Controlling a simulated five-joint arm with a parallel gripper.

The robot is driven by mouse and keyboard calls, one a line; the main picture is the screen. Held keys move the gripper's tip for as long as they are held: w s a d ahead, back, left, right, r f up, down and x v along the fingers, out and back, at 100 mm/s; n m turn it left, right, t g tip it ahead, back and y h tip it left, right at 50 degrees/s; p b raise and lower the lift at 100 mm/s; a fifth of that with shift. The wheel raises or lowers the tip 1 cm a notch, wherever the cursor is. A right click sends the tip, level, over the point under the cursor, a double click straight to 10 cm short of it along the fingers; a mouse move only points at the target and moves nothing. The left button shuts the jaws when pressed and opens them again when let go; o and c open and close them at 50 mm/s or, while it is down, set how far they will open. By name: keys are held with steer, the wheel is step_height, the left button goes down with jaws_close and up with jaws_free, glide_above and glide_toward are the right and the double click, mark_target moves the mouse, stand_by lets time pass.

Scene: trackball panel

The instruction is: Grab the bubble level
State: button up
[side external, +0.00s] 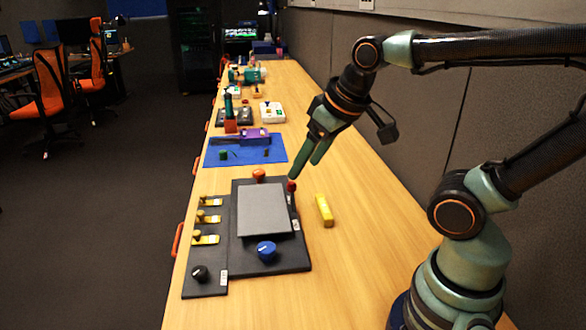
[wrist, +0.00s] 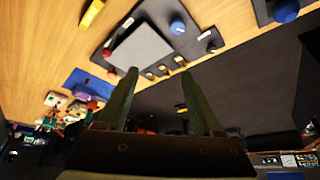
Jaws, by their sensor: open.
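The bubble level appears to be the small yellow bar (side external: 324,210) lying on the wooden table, just right of the dark trackball panel in the side view. It also shows in the wrist view as a yellow bar (wrist: 92,13), cut by the top edge. My gripper (side external: 306,170) is open and empty, with its green fingers pointing down above the table, beyond the bar and near the panel's far right corner. In the wrist view my gripper (wrist: 158,74) has its fingers spread, with the bar well outside them. No level vial can be made out.
A smaller panel with yellow switches (side external: 207,218) stands left. A blue mat (side external: 219,153) lies farther back. Table right of the bar is clear.

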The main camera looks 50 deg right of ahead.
steer(key=w+d+f+m+g, duration=0.35)
steer(key=w+d+m, duration=0.2)
steer(key=d, duration=0.55)
steer(key=m+g, duration=0.2)
steer(key=m, duration=0.1)
glide_above(324, 205)
step_height(324, 205, down, 8)
step_height(324, 205, down, 12)
steer(key=shift+a+f, duration=0.1)
steer(key=shift+f, duration=0.1)
jaws_close()
